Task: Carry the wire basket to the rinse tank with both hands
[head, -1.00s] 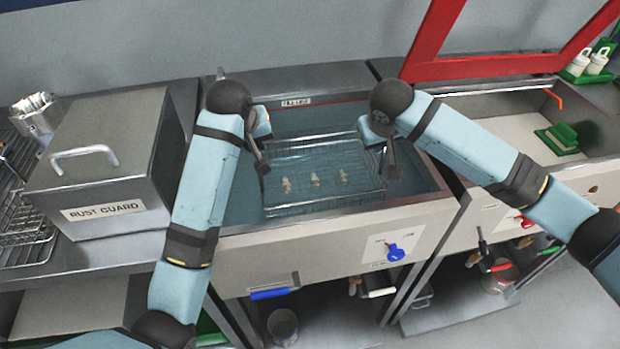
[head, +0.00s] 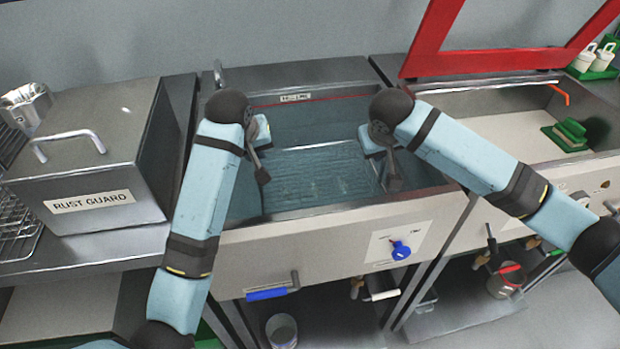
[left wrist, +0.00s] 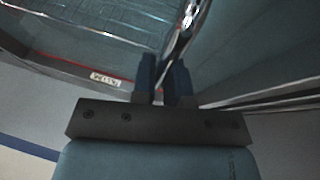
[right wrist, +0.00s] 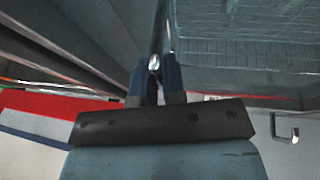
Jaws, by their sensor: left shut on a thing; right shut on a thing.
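The wire basket (head: 322,172) is down inside the water-filled tank (head: 335,211), and its mesh shows faintly through the rippled water. I cannot make out its contents. My left gripper (head: 262,173) is at the basket's left side, and my right gripper (head: 392,181) is at its right side. In the left wrist view my left gripper (left wrist: 166,72) is shut on a metal bar of the basket (left wrist: 90,22). In the right wrist view my right gripper (right wrist: 156,72) is shut on the bar at the other side of the basket (right wrist: 250,48). The label at the back of the tank is unreadable.
A lidded metal box marked RUST GUARD (head: 95,165) stands left of the tank. At the right is another basin (head: 500,120) with a green block (head: 568,134) and a raised red frame (head: 480,66). A blue knob (head: 401,250) is on the tank's front.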

